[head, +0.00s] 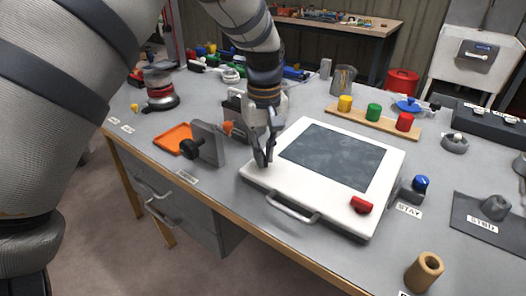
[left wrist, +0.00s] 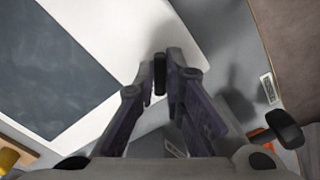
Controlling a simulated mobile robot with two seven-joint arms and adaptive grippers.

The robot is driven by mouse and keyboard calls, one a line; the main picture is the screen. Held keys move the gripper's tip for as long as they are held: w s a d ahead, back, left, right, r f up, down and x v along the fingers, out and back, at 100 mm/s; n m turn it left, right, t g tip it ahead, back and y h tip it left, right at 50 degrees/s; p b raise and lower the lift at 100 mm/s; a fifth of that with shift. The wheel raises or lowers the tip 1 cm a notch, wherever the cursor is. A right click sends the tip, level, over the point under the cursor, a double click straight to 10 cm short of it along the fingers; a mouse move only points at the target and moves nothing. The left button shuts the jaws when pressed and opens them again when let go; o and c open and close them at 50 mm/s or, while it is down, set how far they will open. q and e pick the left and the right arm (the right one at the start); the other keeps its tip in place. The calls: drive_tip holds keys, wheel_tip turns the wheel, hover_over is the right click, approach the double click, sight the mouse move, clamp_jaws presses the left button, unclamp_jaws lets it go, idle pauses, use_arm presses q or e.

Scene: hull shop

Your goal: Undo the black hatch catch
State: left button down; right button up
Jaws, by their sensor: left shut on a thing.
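The white hatch (head: 300,202) with a dark window (head: 335,155) lies flat on the bench, with a grey handle (head: 292,209) on its front edge. My left gripper (head: 265,160) points down at the hatch's left edge. In the left wrist view, its fingers are shut on the black hatch catch (left wrist: 159,75), seen as an upright dark piece beside the white hatch edge. The fingers mostly hide the catch in the head view, so its turn is hard to tell. A red catch (head: 361,205) sits at the hatch's front right corner. My right gripper is not in view.
A blue-knobbed stay (head: 420,184) is close on the right. Coloured cylinders on a wooden strip (head: 372,125) stand behind. A tan tube (head: 424,271) is at front right.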

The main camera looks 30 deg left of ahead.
use_arm(q)
drive_tip(key=n, duration=0.3)
drive_tip(key=shift+w+n, duration=0.1)
drive_tip(key=shift+n, duration=2.1)
drive_tip(key=c, duration=1.7)
unclamp_jaws()
wheel_tip(320, 180, up, 12)
